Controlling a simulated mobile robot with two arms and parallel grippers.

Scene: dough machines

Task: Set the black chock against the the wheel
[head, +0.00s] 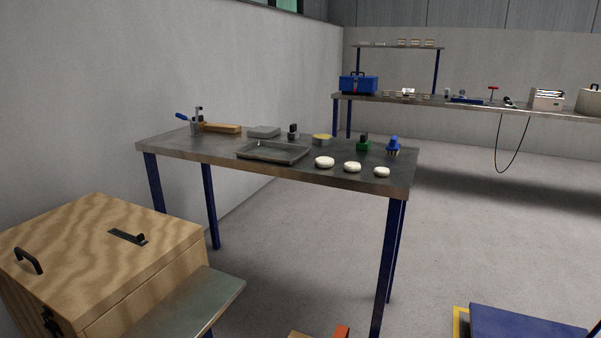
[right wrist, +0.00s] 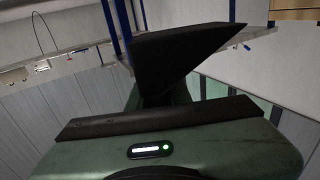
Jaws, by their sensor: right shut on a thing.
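The black chock (right wrist: 185,55) is a dark wedge in the right wrist view, held out in front of my right gripper (right wrist: 155,98). The gripper is shut on it; its fingers are dark and mostly hidden by the wedge. The chock is in the air, with no contact to anything else visible. The wheel cannot be made out in either view. Neither gripper shows in the head view, and my left gripper is not seen.
A steel table (head: 220,152) holds a tray (head: 273,152), dough pieces and tools. A wooden box (head: 95,255) stands at the lower left. A blue platform (head: 520,322) with a yellow edge shows at the lower right. Grey floor (head: 470,235) lies open between.

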